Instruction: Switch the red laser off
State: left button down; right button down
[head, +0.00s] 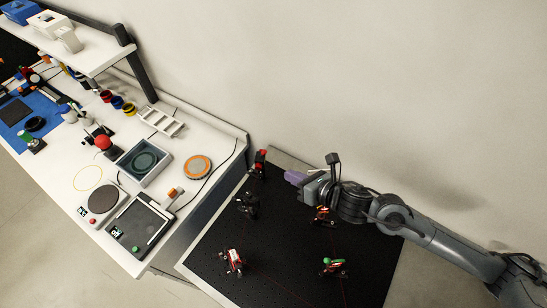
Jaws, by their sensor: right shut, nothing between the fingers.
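A small red and black device (261,160) stands at the upper left corner of the black perforated board. It may be the red laser, but it is too small to be sure, and its switch cannot be made out. My right gripper (289,177) comes in from the right over the board. Its purple fingertips are shut and empty, a little right of and below that device in the picture, apparently apart from it. Thin red lines show faintly on the board. My left gripper is not in view.
The black board (290,283) carries a dark mount (247,205), a red and white mount (233,261) and a green-topped mount (333,265). An orange-marked part (322,215) sits beneath my right arm. A crowded white bench (62,185) stands left, with a shelf above.

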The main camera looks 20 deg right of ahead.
aim_at(264, 155)
jog(key=w+a, duration=0.1)
jog(key=w, duration=0.1)
jog(key=w+a+p, duration=0.1)
jog(key=w, duration=0.2)
jog(key=w+a+f+p, duration=0.1)
jog(key=w, duration=0.2)
jog(key=shift+w, duration=0.1)
jog(key=shift+a, duration=0.1)
jog(key=shift+r+p, duration=0.15)
jog(key=shift+p, duration=0.15)
jog(key=shift+w, duration=0.1)
jog(key=shift+g, duration=0.3)
